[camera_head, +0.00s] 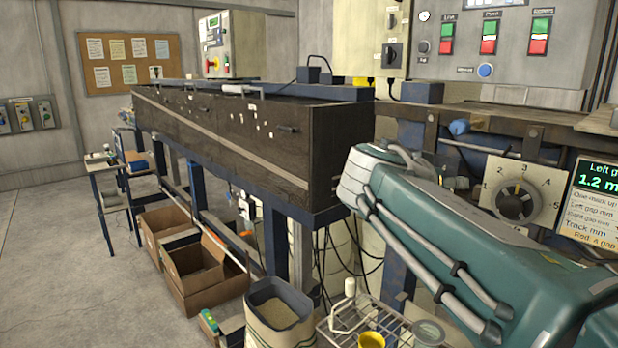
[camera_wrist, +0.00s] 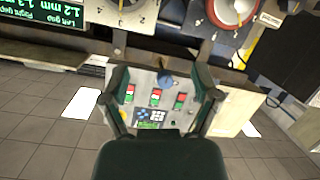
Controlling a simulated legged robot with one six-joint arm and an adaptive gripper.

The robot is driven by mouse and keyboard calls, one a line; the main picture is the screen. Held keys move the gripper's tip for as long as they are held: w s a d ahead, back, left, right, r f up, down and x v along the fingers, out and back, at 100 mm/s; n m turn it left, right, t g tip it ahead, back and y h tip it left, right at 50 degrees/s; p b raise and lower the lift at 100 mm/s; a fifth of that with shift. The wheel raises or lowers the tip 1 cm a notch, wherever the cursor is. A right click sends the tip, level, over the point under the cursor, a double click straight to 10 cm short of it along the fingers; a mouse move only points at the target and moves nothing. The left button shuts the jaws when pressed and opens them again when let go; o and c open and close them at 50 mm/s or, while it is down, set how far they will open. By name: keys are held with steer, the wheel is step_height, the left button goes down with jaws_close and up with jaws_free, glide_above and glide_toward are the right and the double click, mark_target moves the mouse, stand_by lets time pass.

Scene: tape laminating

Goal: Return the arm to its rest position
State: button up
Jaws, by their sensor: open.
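My gripper (camera_wrist: 163,76) is in the wrist view, its two dark green fingers spread wide apart with nothing between them. Behind the gap, a pale control panel (camera_wrist: 146,88) with red and green switches shows. My teal arm (camera_head: 470,250) fills the lower right of the head view, its pale rounded end beside the right end of the long dark machine (camera_head: 225,125). My gripper cannot be made out in the head view.
A dial plate (camera_head: 518,195) and a gap readout screen (camera_head: 594,210) stand close behind my arm. Open floor (camera_head: 60,290) lies at the left.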

steer(key=s+a+f+n+g+y, duration=0.1)
steer(key=s+a+f+n+y, duration=0.1)
steer(key=s+f+y, duration=0.2)
steer(key=s+a+f+n+g+y, duration=0.1)
steer(key=s+a+f+n+y, duration=0.1)
steer(key=s+f, duration=0.8)
steer(key=s+a+f+n+g+y, duration=0.1)
steer(key=s+a+f+n+y, duration=0.1)
steer(key=s+a+f+y, duration=0.2)
steer(key=s+f+y, duration=0.1)
steer(key=s+f, duration=0.2)
steer(key=f, duration=0.4)
steer(key=shift+s+n+g+y, duration=0.3)
steer(key=shift+s+g, duration=0.1)
steer(key=shift+c, duration=1.2)
steer(key=shift+d, duration=0.1)
steer(key=shift+c, duration=0.3)
